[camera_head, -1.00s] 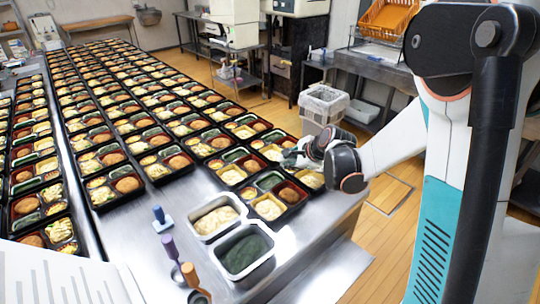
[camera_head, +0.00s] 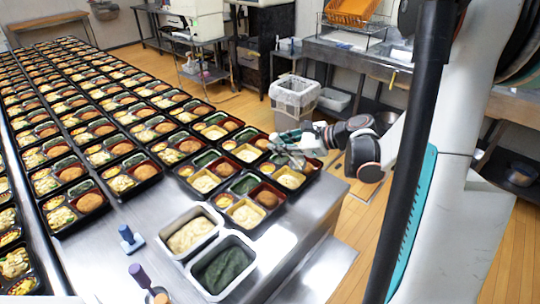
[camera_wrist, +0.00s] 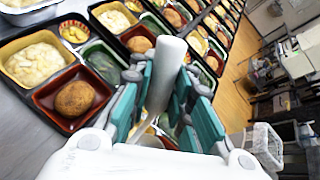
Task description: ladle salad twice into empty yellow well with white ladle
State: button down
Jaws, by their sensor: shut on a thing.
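My gripper (camera_head: 290,150) is over the front right bento trays in the head view. In the wrist view its teal fingers (camera_wrist: 168,88) are shut on the thick handle of the white ladle (camera_wrist: 167,62). The ladle's bowl is hidden behind the gripper. Pale creamy salad fills a steel pan (camera_head: 217,216) at the table's front. The nearby trays have yellow wells with salad (camera_head: 246,213), red wells with a brown patty and green wells. A yellow well lies partly behind the gripper in the wrist view; whether it is empty I cannot tell.
A second steel pan (camera_head: 252,246) holds dark green food beside the salad pan. Upright blue (camera_head: 126,232) and purple (camera_head: 137,272) handles stand left of the pans. Long rows of filled trays cover the table. A lined bin (camera_head: 296,98) stands beyond the table's right edge.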

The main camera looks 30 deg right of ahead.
jog(key=s+d+r+m+t+y+b, duration=0.1)
jog(key=d+r+m+t+y+b, duration=0.2)
jog(key=d+r, duration=0.3)
jog(key=shift+y, duration=0.6)
